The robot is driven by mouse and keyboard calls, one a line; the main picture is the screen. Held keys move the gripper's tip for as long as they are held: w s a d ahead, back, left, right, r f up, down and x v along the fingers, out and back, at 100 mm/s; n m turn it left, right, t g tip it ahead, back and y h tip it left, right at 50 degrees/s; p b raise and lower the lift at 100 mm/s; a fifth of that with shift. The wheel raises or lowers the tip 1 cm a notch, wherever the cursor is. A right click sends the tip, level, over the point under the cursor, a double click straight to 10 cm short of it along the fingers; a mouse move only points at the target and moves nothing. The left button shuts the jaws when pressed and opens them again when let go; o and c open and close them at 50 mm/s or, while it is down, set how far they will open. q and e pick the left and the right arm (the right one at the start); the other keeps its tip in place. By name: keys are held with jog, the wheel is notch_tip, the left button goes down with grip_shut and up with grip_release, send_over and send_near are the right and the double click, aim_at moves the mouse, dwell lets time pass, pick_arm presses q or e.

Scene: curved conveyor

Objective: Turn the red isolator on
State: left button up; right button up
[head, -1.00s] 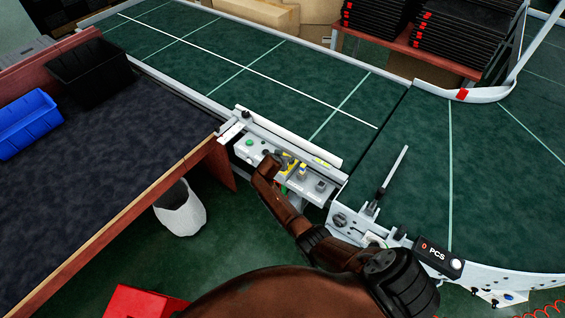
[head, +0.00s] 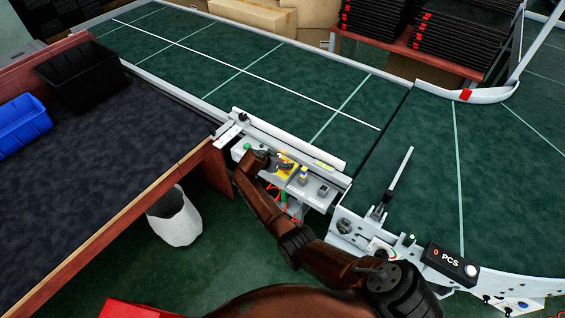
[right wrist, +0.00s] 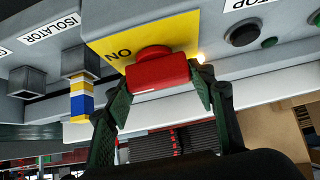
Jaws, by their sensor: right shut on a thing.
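The red isolator handle (right wrist: 158,72) is a red block on a round base, on a yellow plate (right wrist: 150,32) with an upside-down "ON" label left of it. My right gripper (right wrist: 162,82) is shut on the handle, one green finger at each end. In that view the handle lies nearly level, slightly tilted. In the head view my right gripper (head: 281,161) is at the yellow plate (head: 287,168) on the grey control panel (head: 312,184); the handle is hard to make out there. My left gripper is not in view.
The green conveyor (head: 280,85) lies behind the panel. A table (head: 110,160) stands left.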

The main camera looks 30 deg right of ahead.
jog(key=o, duration=1.2)
jog(key=shift+c, duration=0.2)
jog(key=v, duration=1.2)
